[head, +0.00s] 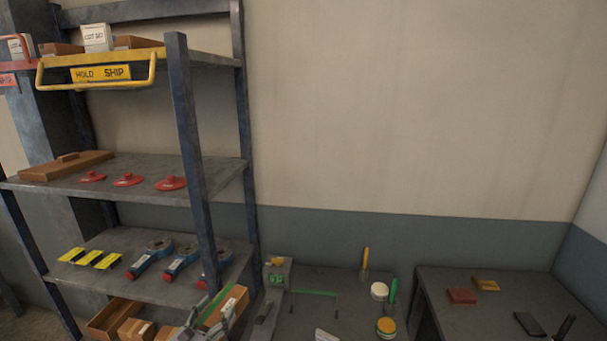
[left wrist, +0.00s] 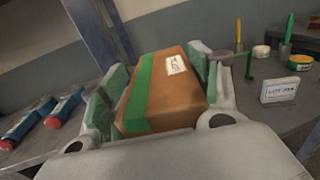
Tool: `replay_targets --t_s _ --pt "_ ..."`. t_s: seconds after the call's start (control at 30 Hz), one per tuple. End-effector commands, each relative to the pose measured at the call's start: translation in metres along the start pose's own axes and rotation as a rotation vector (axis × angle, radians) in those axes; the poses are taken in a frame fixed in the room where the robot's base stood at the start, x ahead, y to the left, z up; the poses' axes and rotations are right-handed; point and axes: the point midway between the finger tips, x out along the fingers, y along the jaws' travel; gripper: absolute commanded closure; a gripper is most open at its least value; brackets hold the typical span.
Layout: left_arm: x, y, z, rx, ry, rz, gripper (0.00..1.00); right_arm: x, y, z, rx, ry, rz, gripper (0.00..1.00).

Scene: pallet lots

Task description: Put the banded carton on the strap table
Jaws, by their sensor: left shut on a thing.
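The banded carton (head: 228,304) is a brown box with a green band and a white label. In the left wrist view the carton (left wrist: 178,92) sits between the green pads of my left gripper (left wrist: 158,95), which is shut on it. In the head view my left gripper (head: 212,316) is at the bottom, between the rack and a grey table (head: 325,318) that I take as the strap table. The carton is tilted in both views. The table bears a low green-topped bar (head: 314,292). My right gripper is not in view.
The rack (head: 185,130) on the left holds blue tools (head: 183,262), red knobs and a yellow HOLD SHIP sign (head: 101,74). The table carries a marker, tape rolls (head: 379,291) and a LOT card (left wrist: 286,90). Another table (head: 470,320) is right.

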Motion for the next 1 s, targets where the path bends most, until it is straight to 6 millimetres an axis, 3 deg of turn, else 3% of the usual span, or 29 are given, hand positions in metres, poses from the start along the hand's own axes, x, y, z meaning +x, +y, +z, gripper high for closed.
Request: replay_targets --t_s 0.5,0.93,1.0 --pt "-0.047 0.006 -0.048 0.002 0.003 0.075 0.66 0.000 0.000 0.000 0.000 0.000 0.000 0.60" --pt "-0.080 0.010 -0.074 -0.001 0.001 0.123 0.66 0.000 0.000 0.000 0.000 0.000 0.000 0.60" --pt "-0.078 0.008 -0.072 -0.003 -0.003 0.129 0.66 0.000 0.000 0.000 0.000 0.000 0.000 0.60"
